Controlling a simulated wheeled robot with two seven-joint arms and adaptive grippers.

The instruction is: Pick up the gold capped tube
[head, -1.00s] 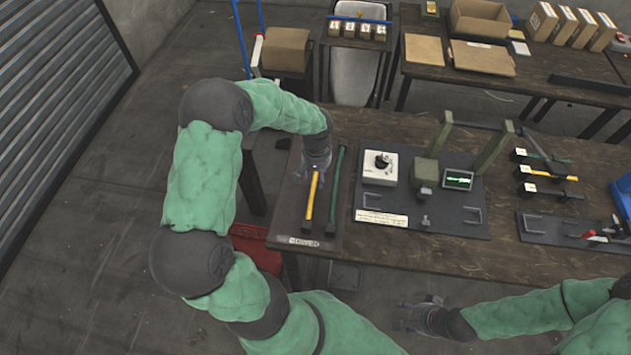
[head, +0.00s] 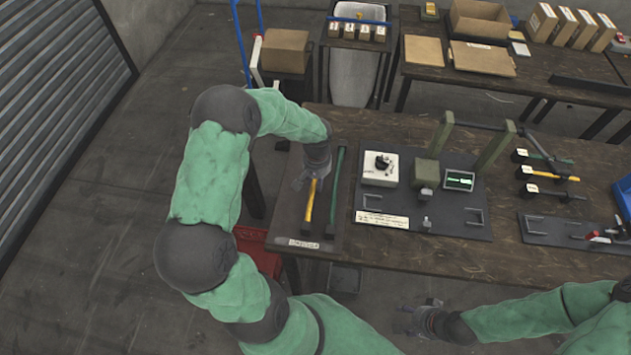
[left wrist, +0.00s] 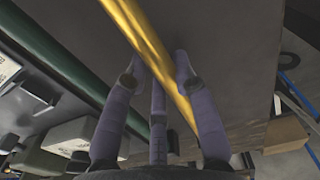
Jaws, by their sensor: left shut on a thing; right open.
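The gold capped tube (head: 309,204) lies lengthwise on the dark mat at the table's left end, its dark end toward the front edge. My left gripper (head: 309,180) is at its far part, shut on it and hiding that far end. In the left wrist view the gold tube (left wrist: 150,43) runs between the purple-grey fingers (left wrist: 158,68). A green tube (head: 337,187) lies parallel on the right, apart from the gripper. My right gripper (head: 408,319) is open and empty in front of the table's front edge.
A dark plate right of the tubes carries a white box (head: 380,169) and a green press frame (head: 494,148). More tubes (head: 549,174) lie farther right. A red container (head: 258,250) stands below the table's left front corner.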

